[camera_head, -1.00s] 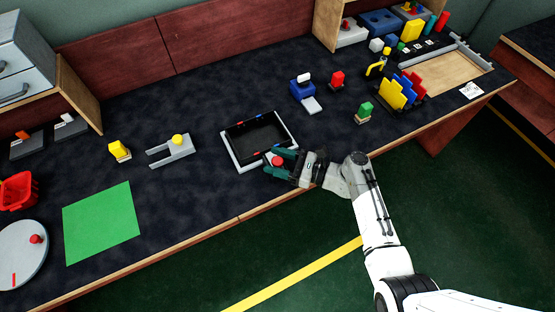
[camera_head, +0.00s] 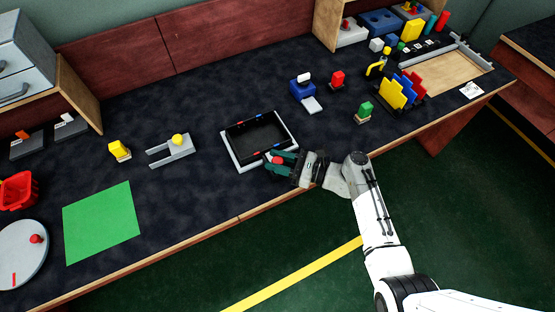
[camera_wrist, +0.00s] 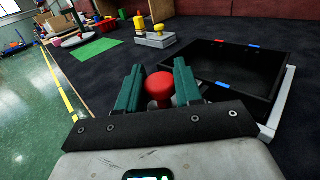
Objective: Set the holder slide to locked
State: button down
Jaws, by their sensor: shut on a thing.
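A black rectangular tray (camera_head: 255,132) in a pale grey frame (camera_head: 236,158) lies near the table's front edge, with small red and blue marks on its rim. It also shows at the right of the wrist view (camera_wrist: 225,64). A round red knob (camera_wrist: 159,87) sits by the tray's near corner; I take it as the holder slide's handle. My gripper (camera_head: 276,161) reaches in low from the right, and its green fingers are shut on the red knob. In the wrist view the knob is between both fingers. What lies under the knob is mostly hidden, so I cannot read the slide's position.
A grey fork-shaped fixture with a yellow knob (camera_head: 177,141) and a yellow block (camera_head: 119,150) stand left of the tray. A green mat (camera_head: 101,222) lies farther left. Dark table between is clear.

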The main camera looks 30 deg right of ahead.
jog(key=w+b, duration=0.1)
jog(key=w, duration=0.2)
jog(key=shift+w, duration=0.2)
jog(key=c, duration=0.8)
grip_release()
jog(key=b+v, duration=0.1)
jog(key=v, duration=0.9)
jog(key=shift+s+d, duration=0.25)
